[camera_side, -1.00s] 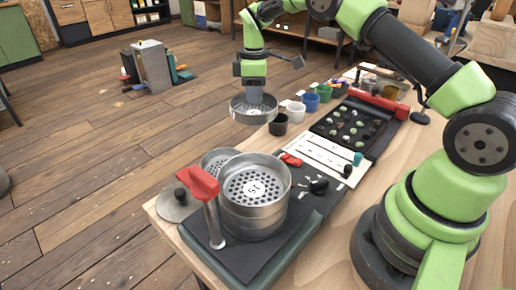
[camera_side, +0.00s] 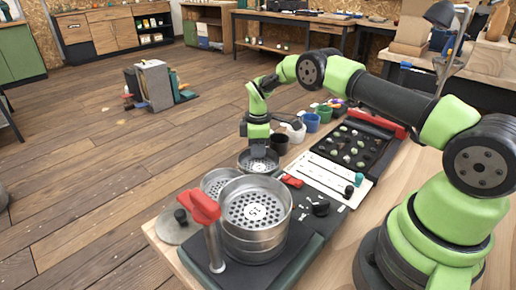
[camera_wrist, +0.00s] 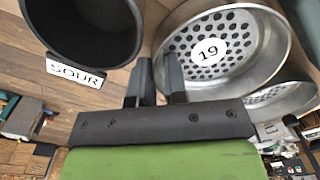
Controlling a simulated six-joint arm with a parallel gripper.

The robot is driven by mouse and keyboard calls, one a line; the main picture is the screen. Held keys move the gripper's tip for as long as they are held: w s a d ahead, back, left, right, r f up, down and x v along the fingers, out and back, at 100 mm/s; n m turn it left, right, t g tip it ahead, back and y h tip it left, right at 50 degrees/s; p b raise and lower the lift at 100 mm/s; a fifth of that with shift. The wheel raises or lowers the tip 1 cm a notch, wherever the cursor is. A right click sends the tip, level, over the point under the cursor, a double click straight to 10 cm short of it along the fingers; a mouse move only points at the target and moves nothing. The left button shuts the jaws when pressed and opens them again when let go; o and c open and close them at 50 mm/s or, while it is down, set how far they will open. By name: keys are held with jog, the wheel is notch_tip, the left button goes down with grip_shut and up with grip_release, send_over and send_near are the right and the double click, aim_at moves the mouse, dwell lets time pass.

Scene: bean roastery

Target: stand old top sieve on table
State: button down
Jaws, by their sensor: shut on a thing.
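My gripper (camera_wrist: 158,88) is shut on the rim of a round metal sieve (camera_wrist: 212,22) with a perforated floor and a white label reading 19. One finger is on each side of its wall. In the side view my gripper (camera_side: 257,150) holds this sieve (camera_side: 258,168) upright, low at the table's far edge; I cannot tell whether it touches the table (camera_side: 345,215). A stack of sieves (camera_side: 256,240) stands on a dark base nearer the camera, its top floor showing a label I cannot read surely. Another sieve (camera_side: 214,183) is between the stack and the held one.
A black cup (camera_side: 279,144) labelled SOUR in the wrist view (camera_wrist: 80,30) is close beside the held sieve. White, blue and green cups (camera_side: 311,122) continue behind it. A red-topped post (camera_side: 205,208) rises beside the stack. A bean tray (camera_side: 355,145) and white board (camera_side: 330,178) fill the right.

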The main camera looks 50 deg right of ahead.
jog(key=shift+f, duration=0.15)
jog(key=c, duration=1.1)
grip_release()
jog(key=shift+c, duration=0.2)
